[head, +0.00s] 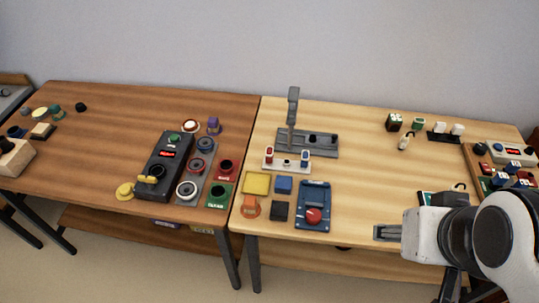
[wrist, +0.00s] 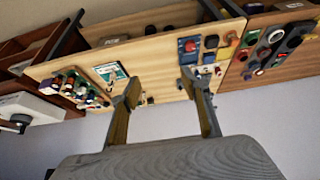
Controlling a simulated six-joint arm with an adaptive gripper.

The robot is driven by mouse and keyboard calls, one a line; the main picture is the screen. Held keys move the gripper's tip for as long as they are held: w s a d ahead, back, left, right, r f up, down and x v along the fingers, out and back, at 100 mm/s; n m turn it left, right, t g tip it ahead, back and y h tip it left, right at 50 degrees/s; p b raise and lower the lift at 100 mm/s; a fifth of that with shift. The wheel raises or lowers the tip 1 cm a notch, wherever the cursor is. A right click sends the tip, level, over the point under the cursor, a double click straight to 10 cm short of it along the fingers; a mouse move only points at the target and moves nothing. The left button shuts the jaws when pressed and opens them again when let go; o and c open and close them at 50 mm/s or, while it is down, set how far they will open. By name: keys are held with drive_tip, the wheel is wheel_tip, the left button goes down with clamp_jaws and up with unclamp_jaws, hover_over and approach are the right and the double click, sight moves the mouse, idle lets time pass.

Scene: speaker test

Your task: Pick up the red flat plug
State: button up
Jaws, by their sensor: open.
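A small red piece (head: 268,154), which may be the red flat plug, stands upright at the left end of a pale board (head: 287,166) on the light wooden table. A blue-and-white piece (head: 304,158) stands at the board's right end. It is too small to tell if the red piece is flat. My gripper (head: 387,232) is at the table's front edge, to the right of the board and well apart from it. In the wrist view my gripper (wrist: 160,80) has its two fingers wide apart with nothing held between them. The plug cannot be made out clearly there.
A blue unit with a red knob (head: 313,206) lies between the board and my gripper. A grey stand with a tall post (head: 291,120) rises behind the board. Coloured blocks (head: 257,183) sit in front. The table's middle right is mostly clear.

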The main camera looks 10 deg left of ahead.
sight(271, 151)
drive_tip(key=w+a+f+m+g+y, duration=0.1)
drive_tip(key=w+a+f+m+g, duration=0.1)
drive_tip(key=w+a+f, duration=0.4)
drive_tip(key=w+a+f+m+g+y, duration=0.1)
drive_tip(key=w+a+f+m, duration=0.3)
drive_tip(key=w, duration=1)
drive_tip(key=w+a+f+m+g+y, duration=0.1)
drive_tip(key=w+a+f+m+g, duration=0.2)
drive_tip(key=w+a+f, duration=0.7)
drive_tip(key=shift+w+f+m, duration=0.2)
drive_tip(key=shift+f+m, duration=0.05)
drive_tip(key=shift+f, duration=0.3)
drive_tip(key=shift+w+f+m, duration=0.2)
drive_tip(key=shift+f+m, duration=0.05)
drive_tip(key=shift+f, duration=0.25)
drive_tip(key=w+m, duration=0.1)
drive_tip(key=w+a+m, duration=0.1)
drive_tip(key=w+a+f+m, duration=0.1)
drive_tip(key=shift+w+a+f+y, duration=0.1)
drive_tip(key=shift+w+a+y, duration=0.15)
drive_tip(key=shift+w+y, duration=0.15)
drive_tip(key=w+r+m, duration=0.1)
drive_tip(key=w+a+r+m, duration=0.1)
drive_tip(key=shift+w+a+r+m+t+y, duration=0.1)
drive_tip(key=shift+w+a+m+t+y, duration=0.2)
drive_tip(key=shift+w+m, duration=0.1)
drive_tip(key=shift+a+r+m, duration=0.15)
drive_tip(key=shift+m, duration=1.05)
